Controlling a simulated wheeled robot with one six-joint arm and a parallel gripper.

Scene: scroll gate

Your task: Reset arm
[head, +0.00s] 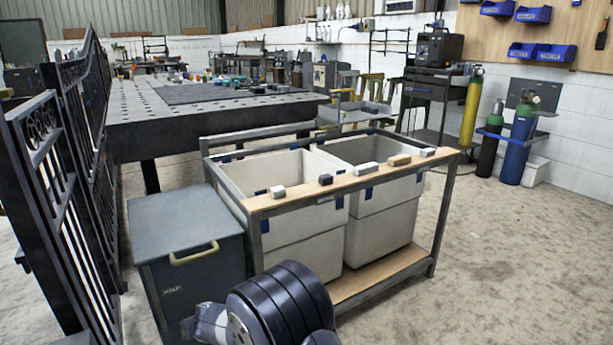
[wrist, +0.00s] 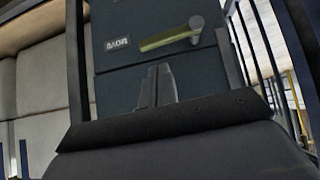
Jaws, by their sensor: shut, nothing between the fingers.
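My gripper (wrist: 158,72) shows in the wrist view with its two dark fingers together and nothing between them. It is in front of the dark grey cabinet (wrist: 118,68), below the cabinet's pale handle (wrist: 170,38). The fingers appear apart from the cabinet, though the distance is hard to tell. In the head view, a black part of my arm (head: 280,308) shows at the bottom centre, in front of the cabinet and the bin cart. I cannot make out the gripper's fingers there.
Small blocks lie on the cart's wooden front rail (head: 345,184). A dark scroll gate (head: 85,150) stands at the left. Open concrete floor (head: 520,260) lies to the right.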

